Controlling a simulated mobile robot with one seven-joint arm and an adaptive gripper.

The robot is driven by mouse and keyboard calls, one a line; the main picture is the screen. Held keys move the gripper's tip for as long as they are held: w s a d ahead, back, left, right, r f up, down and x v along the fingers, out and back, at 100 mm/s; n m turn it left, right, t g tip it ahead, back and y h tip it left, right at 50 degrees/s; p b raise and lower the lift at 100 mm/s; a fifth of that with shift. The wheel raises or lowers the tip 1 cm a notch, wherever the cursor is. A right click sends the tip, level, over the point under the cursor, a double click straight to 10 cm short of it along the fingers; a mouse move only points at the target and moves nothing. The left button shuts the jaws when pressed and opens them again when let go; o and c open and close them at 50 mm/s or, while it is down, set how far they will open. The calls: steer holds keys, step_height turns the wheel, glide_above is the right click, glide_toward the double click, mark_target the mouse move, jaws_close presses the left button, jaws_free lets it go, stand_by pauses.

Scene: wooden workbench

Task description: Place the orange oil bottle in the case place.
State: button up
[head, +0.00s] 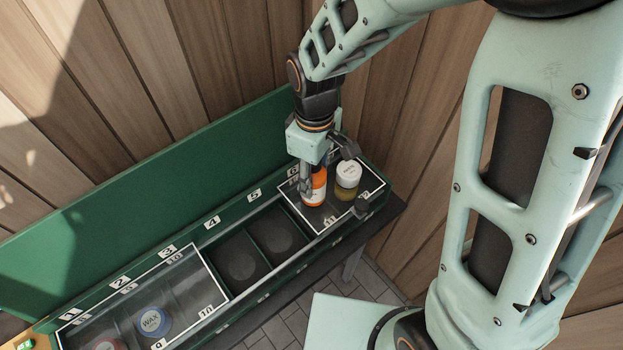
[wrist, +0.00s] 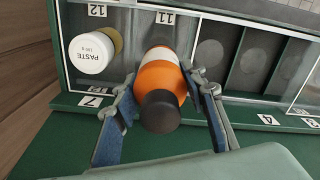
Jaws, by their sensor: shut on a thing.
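The orange oil bottle (head: 315,188) has an orange body, a pale label band and a dark cap. My gripper (head: 319,178) is shut on it from above, at the right end of the green case (head: 150,205). In the wrist view the bottle (wrist: 164,76) is between the two fingers of my gripper (wrist: 160,82), cap toward the camera. It is at the compartment marked 11, beside the paste jar. The bottle's base is hidden, so I cannot tell whether it touches the compartment floor.
A white-lidded paste jar (head: 348,175) stands close right of the bottle; it shows in the wrist view (wrist: 91,52) by number 12. A blue-lidded wax jar (head: 154,321) and a reddish jar (head: 106,345) are at the left. Middle compartments (head: 238,262) are empty.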

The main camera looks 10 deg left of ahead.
step_height(320, 180, down, 2)
steer(key=shift+b, duration=0.35)
steer(key=shift+f, duration=0.15)
steer(key=o, duration=1.3)
steer(key=shift+o, duration=0.2)
step_height(320, 180, up, 12)
steer(key=shift+r, duration=0.2)
